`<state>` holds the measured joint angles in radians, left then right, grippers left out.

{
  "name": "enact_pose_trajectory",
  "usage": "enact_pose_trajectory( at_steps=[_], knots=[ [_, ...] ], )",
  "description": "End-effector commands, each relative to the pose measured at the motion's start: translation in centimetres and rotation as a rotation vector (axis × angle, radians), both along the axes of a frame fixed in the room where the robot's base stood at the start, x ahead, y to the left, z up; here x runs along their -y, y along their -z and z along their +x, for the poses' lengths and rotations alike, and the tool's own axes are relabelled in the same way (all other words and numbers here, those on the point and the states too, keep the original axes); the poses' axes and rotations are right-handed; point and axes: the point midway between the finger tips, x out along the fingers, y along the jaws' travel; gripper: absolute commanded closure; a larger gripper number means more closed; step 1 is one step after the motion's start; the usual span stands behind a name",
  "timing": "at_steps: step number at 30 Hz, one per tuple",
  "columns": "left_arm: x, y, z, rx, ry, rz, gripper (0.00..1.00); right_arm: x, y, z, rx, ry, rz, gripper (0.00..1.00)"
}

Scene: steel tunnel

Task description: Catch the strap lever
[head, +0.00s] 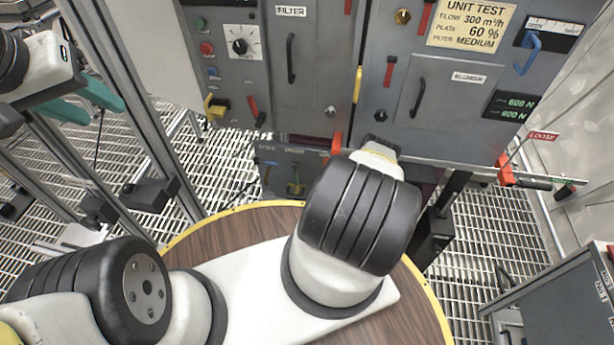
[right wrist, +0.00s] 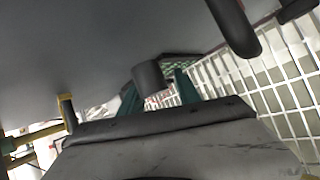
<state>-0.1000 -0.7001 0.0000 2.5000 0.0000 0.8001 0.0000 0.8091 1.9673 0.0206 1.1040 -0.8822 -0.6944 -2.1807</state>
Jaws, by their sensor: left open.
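The strap lever cannot be singled out for sure. A pale bar or strap (head: 450,167) crosses the front of the grey cabinet, with an orange piece (head: 505,171) near its right end and a red-orange one (head: 337,144) at its left. A small red "LOOSE" tag (head: 543,135) sits above the right end. My left gripper (head: 86,100) has teal fingers apart, empty, at the far left, well away from the bar. My right gripper is hidden in the head view behind its wrist. In the right wrist view its teal fingers (right wrist: 158,92) stand apart, with a dark cylinder (right wrist: 150,77) showing between them; contact is unclear.
The grey cabinet (head: 330,75) has handles, knobs and coloured levers. A round wooden table (head: 225,235) with a yellow rim lies below my arm. A grey box (head: 565,300) stands at lower right. Metal posts (head: 150,130) rise at left over the grating floor.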

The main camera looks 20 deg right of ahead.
Motion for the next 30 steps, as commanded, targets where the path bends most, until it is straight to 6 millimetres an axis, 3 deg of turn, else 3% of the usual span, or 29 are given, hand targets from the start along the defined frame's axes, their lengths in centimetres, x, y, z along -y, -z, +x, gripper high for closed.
enact_pose_trajectory(
  at_steps=[1,6,30],
  knots=[
    [0.00,0.00,0.00,0.000,0.000,0.000,0.59,0.01,-0.01,0.00,0.000,0.000,0.000,0.66],
    [0.00,0.00,0.00,0.000,0.000,0.000,0.59,0.01,-0.02,-0.01,0.000,0.000,0.000,1.00],
    [0.00,0.00,0.00,0.000,0.000,0.000,0.59,0.01,-0.01,-0.04,0.000,0.000,0.000,1.00]
  ],
)
